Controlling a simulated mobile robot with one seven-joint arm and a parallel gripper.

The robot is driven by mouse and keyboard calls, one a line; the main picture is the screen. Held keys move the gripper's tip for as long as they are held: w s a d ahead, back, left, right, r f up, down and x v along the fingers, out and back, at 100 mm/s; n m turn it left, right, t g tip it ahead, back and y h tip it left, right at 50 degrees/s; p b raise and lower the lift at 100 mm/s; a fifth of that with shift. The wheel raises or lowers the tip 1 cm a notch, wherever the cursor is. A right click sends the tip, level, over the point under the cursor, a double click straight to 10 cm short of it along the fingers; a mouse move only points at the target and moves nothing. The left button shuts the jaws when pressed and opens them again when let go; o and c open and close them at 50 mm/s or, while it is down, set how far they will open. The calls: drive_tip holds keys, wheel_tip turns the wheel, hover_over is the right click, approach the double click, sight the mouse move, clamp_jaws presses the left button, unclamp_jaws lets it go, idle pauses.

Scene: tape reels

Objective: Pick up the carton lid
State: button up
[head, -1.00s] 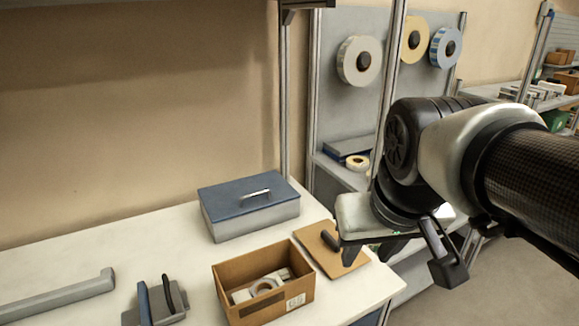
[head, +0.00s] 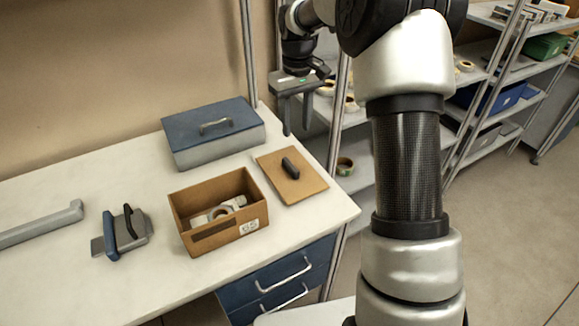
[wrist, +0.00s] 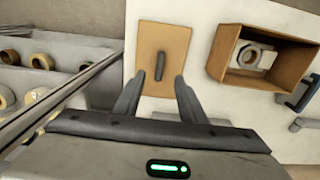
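The carton lid (head: 302,183) is a flat tan board with a dark bar handle (head: 290,168) on top. It lies flat on the white table, right of the open carton (head: 243,222). The lid also shows in the wrist view (wrist: 148,40), ahead of my fingers, with its handle (wrist: 159,66) upright in the picture between the lines of the fingertips. My gripper (head: 297,128) is open and empty, held above the table behind the lid in the head view. Its two fingers are spread apart in the wrist view (wrist: 153,82).
The carton holds a pale roll (head: 222,212). A blue-lidded grey box (head: 210,150) stands behind it. A tape dispenser (head: 125,232) and a grey bar (head: 40,224) lie to the left. Shelves with tape reels (wrist: 35,98) stand beside the table, with a metal post close by.

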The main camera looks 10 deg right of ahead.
sight(295, 170)
wheel_tip(295, 170, down, 16)
drive_tip(key=shift+s+a+f, duration=0.1)
idle(0.5)
drive_tip(key=shift+c, duration=0.3)
clamp_jaws()
